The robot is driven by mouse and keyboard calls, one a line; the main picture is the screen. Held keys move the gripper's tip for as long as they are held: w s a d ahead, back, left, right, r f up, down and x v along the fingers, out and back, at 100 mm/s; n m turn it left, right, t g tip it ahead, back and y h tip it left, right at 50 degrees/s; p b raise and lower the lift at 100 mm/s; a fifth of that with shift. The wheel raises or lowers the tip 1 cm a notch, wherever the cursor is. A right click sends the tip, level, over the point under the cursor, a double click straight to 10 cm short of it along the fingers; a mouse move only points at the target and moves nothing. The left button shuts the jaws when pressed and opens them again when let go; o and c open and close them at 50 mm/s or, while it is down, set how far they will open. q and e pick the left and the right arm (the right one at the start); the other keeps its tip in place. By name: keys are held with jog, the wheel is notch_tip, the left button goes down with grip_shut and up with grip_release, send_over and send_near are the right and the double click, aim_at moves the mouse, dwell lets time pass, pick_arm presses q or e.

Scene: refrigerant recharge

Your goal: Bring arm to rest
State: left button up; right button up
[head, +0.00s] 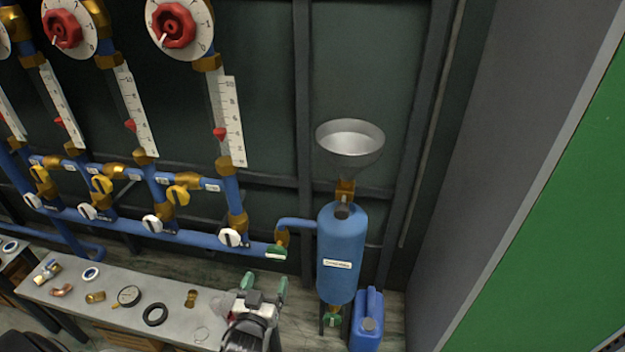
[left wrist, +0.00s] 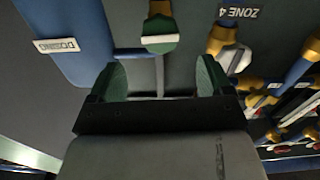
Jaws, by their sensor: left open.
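My left gripper (head: 264,287) is in the lower middle of the head view, over the right end of the bench. Its two green fingers are spread and nothing is between them. In the left wrist view the open fingers (left wrist: 162,80) stand apart below a green valve handle (left wrist: 158,36); they do not touch it. In the head view that green handle (head: 277,251) is on the pipe just above the gripper. The blue dosing tank (head: 341,245) stands to the right of the gripper, under a metal funnel (head: 350,140). My right gripper is not in view.
The grey bench (head: 180,309) holds loose fittings, a small gauge (head: 129,296) and a black ring (head: 155,314). Blue pipes with white and yellow handles run along the wall. A blue jug (head: 367,318) stands beside the tank. A green panel (head: 560,200) is at right.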

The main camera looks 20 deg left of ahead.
pick_arm(q)
jog(key=s+d+r+m+g+h, duration=0.25)
jog(key=s+d+g, duration=0.35)
jog(key=s, duration=0.4)
jog(key=s+d+r+m+g+h, duration=0.2)
jog(key=s+d+r+m+g, duration=0.15)
jog(key=s+g, duration=0.6)
notch_tip(320, 180, down, 21)
jog(key=s+f, duration=0.5)
jog(key=f, duration=0.3)
jog(key=s+f, duration=0.4)
jog(key=f, duration=0.4)
jog(key=s+a+r+p, duration=0.2)
jog(key=s+r+p, duration=0.5)
jog(key=p, duration=0.5)
jog(key=shift+s+a+g, duration=0.15)
jog(key=shift+s+g, duration=0.3)
jog(key=shift+s, duration=0.6)
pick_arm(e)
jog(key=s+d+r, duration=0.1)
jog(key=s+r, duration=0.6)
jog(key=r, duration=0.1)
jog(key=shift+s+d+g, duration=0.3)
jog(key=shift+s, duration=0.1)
